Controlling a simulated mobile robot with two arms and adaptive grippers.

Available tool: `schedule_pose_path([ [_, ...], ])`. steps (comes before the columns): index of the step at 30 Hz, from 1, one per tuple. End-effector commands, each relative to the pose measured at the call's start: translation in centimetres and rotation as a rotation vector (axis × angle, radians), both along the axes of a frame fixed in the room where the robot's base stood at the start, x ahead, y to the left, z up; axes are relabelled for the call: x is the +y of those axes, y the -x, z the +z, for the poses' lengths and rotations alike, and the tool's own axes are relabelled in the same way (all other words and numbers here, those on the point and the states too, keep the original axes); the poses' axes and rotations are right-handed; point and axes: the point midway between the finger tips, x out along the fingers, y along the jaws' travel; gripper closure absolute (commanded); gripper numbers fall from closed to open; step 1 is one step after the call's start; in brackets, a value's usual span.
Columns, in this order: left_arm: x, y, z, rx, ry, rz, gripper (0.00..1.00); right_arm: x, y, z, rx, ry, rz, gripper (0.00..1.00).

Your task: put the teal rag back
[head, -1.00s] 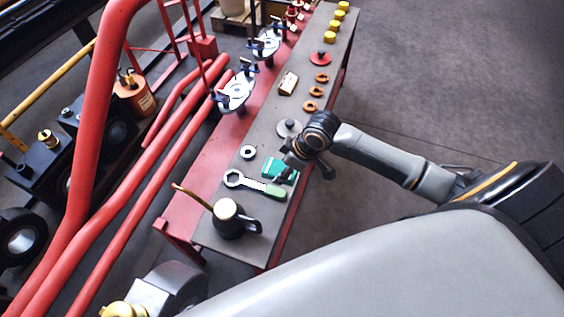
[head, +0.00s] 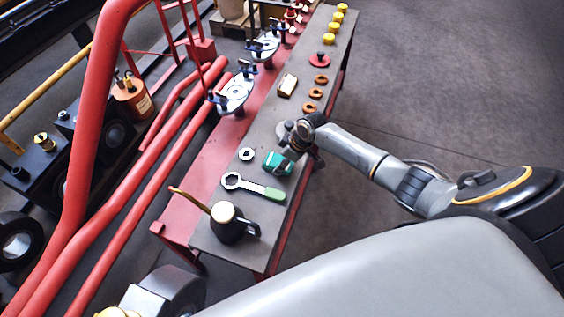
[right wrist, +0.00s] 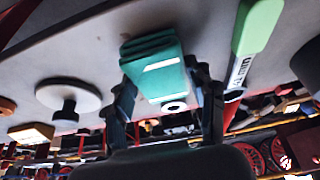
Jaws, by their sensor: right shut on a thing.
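The folded teal rag (head: 277,163) is over the near part of the long bench (head: 218,248), between the green-handled wrench and the grey knobbed disc. My right gripper (head: 287,152) is shut on it from the right side. In the right wrist view the rag (right wrist: 152,58) sits between the two dark fingers of my right gripper (right wrist: 166,88), with a pale stripe on its face. Whether the rag touches the bench or hangs just above it is hard to tell.
The green-handled wrench (head: 272,194) lies close to the rag, with a black oil can (head: 229,233) nearer. A small ring (head: 246,154) and a grey knobbed disc (head: 284,129) are close by. Copper rings (head: 309,107) and a red disc (head: 319,58) lie farther along.

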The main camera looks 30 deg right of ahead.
Motion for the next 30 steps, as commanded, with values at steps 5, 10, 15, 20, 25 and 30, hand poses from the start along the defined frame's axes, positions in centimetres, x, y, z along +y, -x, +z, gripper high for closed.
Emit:
schedule_pose_path([
  [5, 0.0, 0.0, 0.0, 0.001, 0.0, -0.001, 0.36, 0.0, -0.1, -0.3, -0.003, 0.0, 0.0, 0.74],
  [10, 0.0, 0.1, -0.1, 0.001, 0.0, -0.001, 0.36, 0.0, 0.0, -0.4, -0.003, 0.0, 0.0, 0.74],
  [15, 0.0, 0.1, -0.2, 0.001, 0.0, -0.001, 0.36, 0.0, 0.0, -0.6, -0.001, 0.0, 0.0, 0.28],
  [20, 0.0, 0.1, -0.2, 0.001, 0.0, -0.001, 0.36, 0.0, 0.0, -0.6, -0.001, 0.0, 0.0, 0.22],
  [25, 0.1, 0.1, -0.2, 0.002, -0.001, -0.001, 0.36, 0.0, 0.0, -0.6, -0.001, 0.0, 0.0, 0.22],
  [30, 0.1, 0.1, 0.2, 0.001, -0.001, -0.001, 0.36, -0.2, 0.2, 0.5, -0.002, 0.001, 0.0, 0.22],
])
